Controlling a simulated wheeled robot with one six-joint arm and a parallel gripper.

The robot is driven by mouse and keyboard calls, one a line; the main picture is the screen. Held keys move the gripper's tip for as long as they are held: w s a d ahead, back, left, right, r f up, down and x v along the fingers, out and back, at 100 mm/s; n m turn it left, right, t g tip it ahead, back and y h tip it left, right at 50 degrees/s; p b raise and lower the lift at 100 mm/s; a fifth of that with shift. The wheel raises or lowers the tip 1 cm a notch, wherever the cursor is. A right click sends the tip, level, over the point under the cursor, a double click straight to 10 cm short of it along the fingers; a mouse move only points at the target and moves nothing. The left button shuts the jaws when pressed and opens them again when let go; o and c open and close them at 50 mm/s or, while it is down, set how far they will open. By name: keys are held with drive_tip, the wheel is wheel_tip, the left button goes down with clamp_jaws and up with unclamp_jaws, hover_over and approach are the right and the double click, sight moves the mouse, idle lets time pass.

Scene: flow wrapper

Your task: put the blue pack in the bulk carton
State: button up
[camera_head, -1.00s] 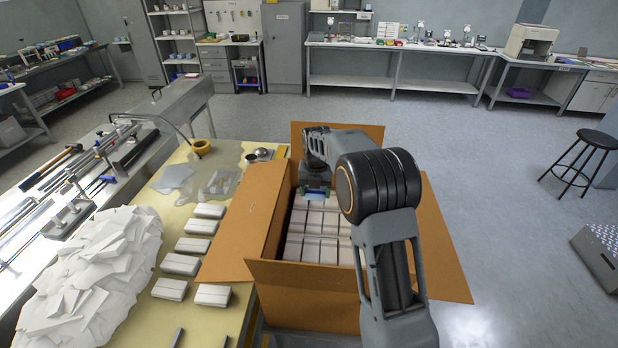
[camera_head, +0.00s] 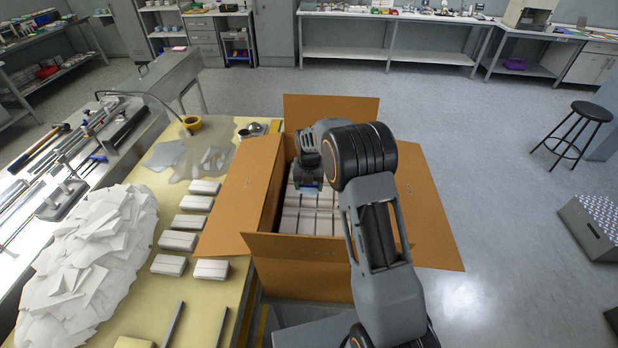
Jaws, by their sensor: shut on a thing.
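The bulk carton (camera_head: 301,284) stands open with its flaps folded out. Several white packs (camera_head: 312,218) lie in rows inside it. My gripper (camera_head: 309,188) points down inside the carton's opening, near its far left part. It is shut on the blue pack (camera_head: 311,184), of which only a small bluish edge shows under the jaws. My gripper and arm hide the rest of the pack and the right part of the carton's inside. I cannot tell whether the pack touches the white packs below.
Several white packs (camera_head: 178,240) lie on the yellow table (camera_head: 215,300) left of the carton. A heap of white wrappers (camera_head: 90,255) lies further left. The carton's left flap (camera_head: 235,215) leans over the table.

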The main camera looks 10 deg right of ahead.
drive_tip(key=b, duration=0.4)
hover_over(309, 215)
drive_tip(key=shift+s+f, duration=0.1)
drive_tip(key=shift+f, duration=5.8)
drive_tip(key=shift+b, duration=0.5)
drive_tip(key=shift+f, duration=0.2)
drive_tip(key=shift+f+b, duration=1.05)
drive_tip(key=shift+f, duration=0.05)
drive_tip(key=shift+f+b, duration=0.2)
drive_tip(key=shift+b, duration=0.15)
drive_tip(key=o, duration=1)
drive_tip(key=shift+c, duration=0.2)
drive_tip(key=shift+o, duration=0.2)
